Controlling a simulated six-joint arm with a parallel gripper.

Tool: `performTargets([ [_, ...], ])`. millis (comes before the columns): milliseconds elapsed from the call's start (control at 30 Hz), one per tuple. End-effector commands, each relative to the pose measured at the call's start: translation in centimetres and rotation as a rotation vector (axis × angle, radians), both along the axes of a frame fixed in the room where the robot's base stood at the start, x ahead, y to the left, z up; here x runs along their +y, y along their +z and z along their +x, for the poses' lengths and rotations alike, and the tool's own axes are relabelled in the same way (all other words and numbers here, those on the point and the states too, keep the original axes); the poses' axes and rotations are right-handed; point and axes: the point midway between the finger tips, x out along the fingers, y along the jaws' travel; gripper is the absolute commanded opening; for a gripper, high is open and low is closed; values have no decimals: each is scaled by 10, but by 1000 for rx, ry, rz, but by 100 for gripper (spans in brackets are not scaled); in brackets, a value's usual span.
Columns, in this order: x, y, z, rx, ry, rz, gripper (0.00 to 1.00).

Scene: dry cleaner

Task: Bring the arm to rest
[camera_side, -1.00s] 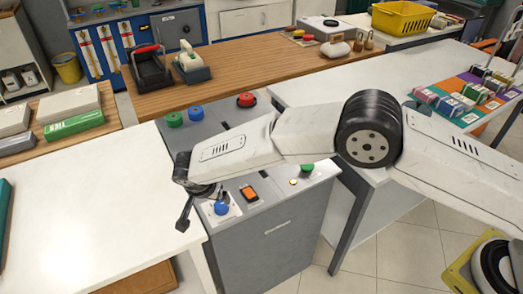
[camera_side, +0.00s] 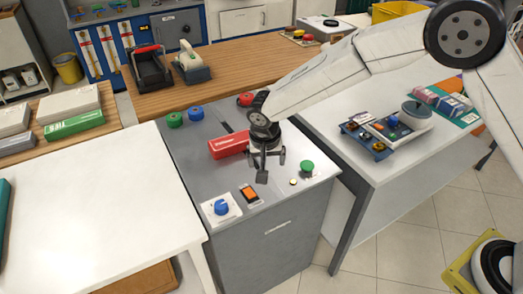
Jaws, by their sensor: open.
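My gripper (camera_side: 264,168) hangs from my white arm over the grey control cabinet (camera_side: 282,222), pointing down with its jaws open. Nothing shows between the jaws. My arm reaches in from the right, raised above the white table. A red box (camera_side: 228,146) with a pale label lies on the cabinet top, just left of my gripper; whether they touch I cannot tell. A green button (camera_side: 307,166) is to the right of the gripper. A blue knob (camera_side: 221,207) and an orange switch (camera_side: 249,193) are nearer the cabinet's front edge.
Green, blue and red knobs line the cabinet's back edge. A blue tray with a grey-topped device (camera_side: 416,113) stands on the right white table (camera_side: 349,147). The left white table (camera_side: 90,200) is mostly clear. A wooden counter (camera_side: 236,68) behind holds a black-and-red device.

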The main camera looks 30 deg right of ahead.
Motion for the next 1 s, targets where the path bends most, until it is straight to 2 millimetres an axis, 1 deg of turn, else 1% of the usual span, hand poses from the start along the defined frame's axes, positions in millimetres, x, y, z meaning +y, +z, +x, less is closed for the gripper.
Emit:
performTargets([
  [33,-15,8,-6,5,19,9,94],
  [100,-32,15,-15,14,56,18,94],
  [267,-68,30,-41,25,139,40,94],
  [500,-118,46,-89,22,256,62,94],
  [567,-129,49,-103,17,285,65,94],
  [700,-152,53,-136,5,349,67,94],
  [800,-166,54,-160,-6,391,65,94],
  [900,-176,54,-181,-14,426,60,94],
  [1000,-183,54,-196,-21,452,55,94],
])
